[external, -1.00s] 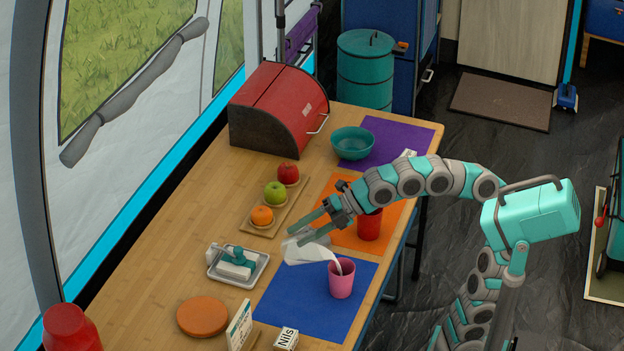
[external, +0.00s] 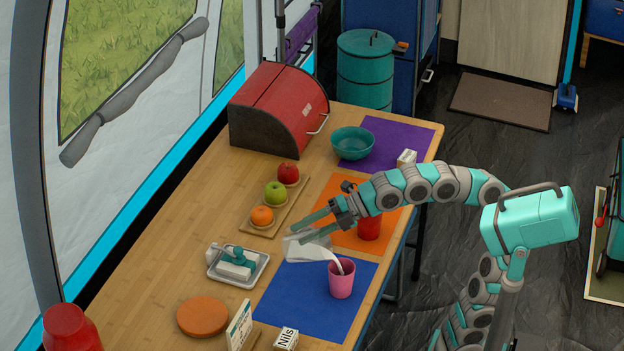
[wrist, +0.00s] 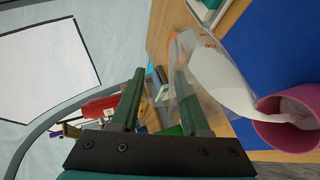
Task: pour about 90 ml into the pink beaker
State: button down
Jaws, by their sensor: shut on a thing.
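The pink beaker (external: 342,284) stands upright on a blue mat (external: 285,304) near the table's front edge. It also shows at the lower right of the wrist view (wrist: 290,138), with white liquid inside. My gripper (external: 306,231) is shut on a clear jug (external: 299,248), which is tilted right with its lip above the beaker. A white stream runs from the jug into the beaker. White liquid also lies along the jug's lower side in the wrist view (wrist: 216,78). The level in the beaker cannot be read exactly.
A red cup (external: 369,228) stands on the orange mat (external: 340,190), just behind my gripper. A butter dish (external: 238,265) is left of the jug. A fruit board (external: 254,229), an orange disc (external: 202,317) and a small box marked Nils (external: 286,339) are nearby.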

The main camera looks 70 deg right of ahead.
aim_at(293, 235)
jog(key=shift+w+r+p, duration=0.2)
jog(key=shift+r+p, duration=0.05)
jog(key=shift+p, duration=0.55)
jog(key=w+f+g+p, duration=0.1)
jog(key=p, duration=0.1)
jog(key=w+f+m+g+h+p, duration=0.1)
jog(key=g+p, duration=0.1)
jog(key=p, duration=0.1)
jog(key=w+f+g+p, duration=0.1)
jog(key=f+g+p, duration=0.1)
jog(key=p, duration=0.1)
jog(key=shift+w+a+h, duration=0.2)
jog(key=shift+a+h, duration=0.15)
jog(key=shift+h, duration=0.05)
jog(key=shift+f+g, duration=0.4)
jog(key=shift+f, duration=0.15)
jog(key=shift+w+f+m+p, duration=0.25)
jog(key=shift+w+m+p, duration=0.05)
jog(key=shift+w+p, duration=0.1)
jog(key=shift+g, duration=0.3)
